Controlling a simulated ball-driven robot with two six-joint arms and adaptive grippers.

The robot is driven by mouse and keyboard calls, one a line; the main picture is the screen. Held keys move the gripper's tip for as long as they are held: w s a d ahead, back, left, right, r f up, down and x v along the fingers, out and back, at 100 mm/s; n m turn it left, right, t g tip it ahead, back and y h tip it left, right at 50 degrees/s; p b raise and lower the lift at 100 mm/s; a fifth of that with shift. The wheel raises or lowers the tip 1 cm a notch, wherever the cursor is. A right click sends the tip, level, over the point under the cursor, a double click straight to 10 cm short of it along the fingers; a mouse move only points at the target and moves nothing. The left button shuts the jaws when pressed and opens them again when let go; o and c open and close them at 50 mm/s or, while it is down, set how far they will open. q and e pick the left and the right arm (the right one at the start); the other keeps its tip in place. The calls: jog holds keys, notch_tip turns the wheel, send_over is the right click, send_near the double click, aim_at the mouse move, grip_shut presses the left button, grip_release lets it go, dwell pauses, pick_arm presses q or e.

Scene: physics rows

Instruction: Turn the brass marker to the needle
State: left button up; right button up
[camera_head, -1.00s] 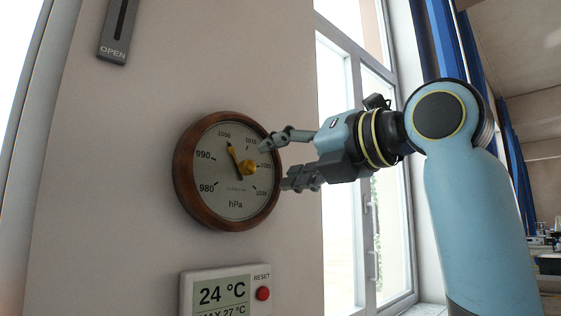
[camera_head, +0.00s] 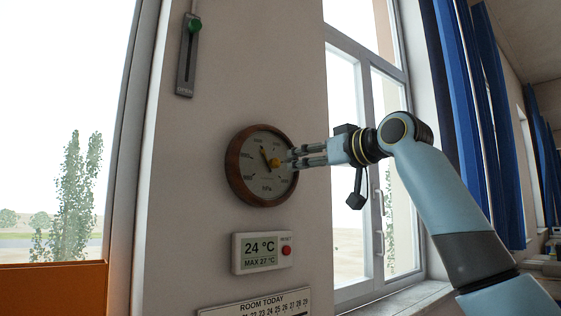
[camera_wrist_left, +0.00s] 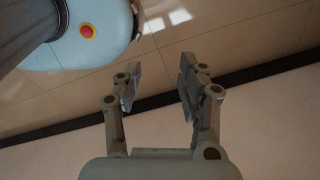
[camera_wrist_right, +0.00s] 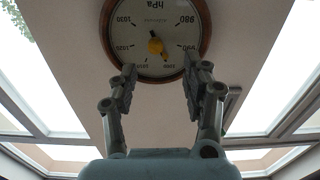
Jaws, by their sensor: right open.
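A round wooden-rimmed barometer (camera_head: 232,164) hangs on the wall. Its brass knob (camera_head: 275,162) stands out from the dial centre. The slim brass marker (camera_head: 264,150) points to the upper left, close to the dark needle; I cannot tell whether they line up exactly. My right gripper (camera_head: 291,158) comes from the right, fingertips just beside the knob. In the right wrist view the dial is upside down, and the knob (camera_wrist_right: 156,46) shows ahead between the open, empty fingers; contact cannot be seen. My left gripper (camera_wrist_left: 157,82) is open and empty, away from the barometer.
Below the barometer hangs a thermometer display (camera_head: 262,252) with a red reset button (camera_head: 286,250), and under it a calendar strip (camera_head: 255,303). A slider with a green knob (camera_head: 195,26) is at the upper left. A window (camera_head: 345,190) stands behind my right arm.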

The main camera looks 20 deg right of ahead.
jog(key=r, duration=0.1)
jog(key=p, duration=0.1)
send_near(277, 162)
jog(key=w, duration=0.2)
jog(key=x, duration=0.2)
jog(key=p+x, duration=0.1)
jog(key=x, duration=0.1)
jog(key=p+x, duration=0.1)
jog(key=x, duration=0.1)
jog(key=shift+a, duration=0.35)
jog(key=shift+w+a, duration=0.15)
jog(key=shift+w, duration=0.25)
jog(key=shift+c, duration=1.3)
pick_arm(q)
jog(key=w+r, duration=0.2)
jog(key=r, duration=0.1)
jog(key=shift+d, duration=0.1)
pick_arm(e)
grip_shut()
